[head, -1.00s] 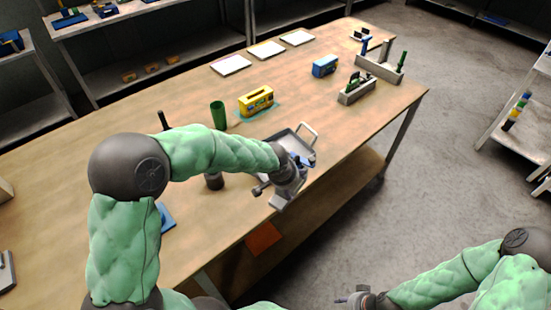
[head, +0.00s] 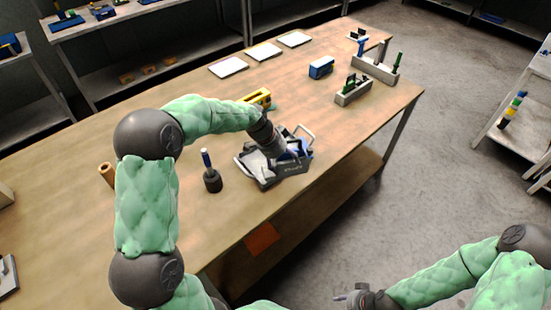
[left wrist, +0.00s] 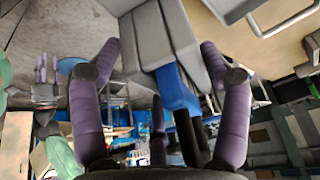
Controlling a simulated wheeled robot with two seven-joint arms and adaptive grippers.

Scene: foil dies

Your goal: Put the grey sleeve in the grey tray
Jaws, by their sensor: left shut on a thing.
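The grey tray (head: 293,170) stands near the table's front edge, with a pale wire handle at its far right. The handle also shows at the top right of the left wrist view. My left gripper (head: 291,150) is over the tray and hides part of its inside. In the left wrist view its purple fingers stand on either side of a blocky grey sleeve (left wrist: 152,38) with a blue part (left wrist: 177,90), and the gripper is shut on it. I cannot tell whether the sleeve touches the tray.
A yellow box (head: 258,97) is partly hidden behind my left arm. A blue box (head: 321,67) and a grey rack (head: 353,91) stand farther back.

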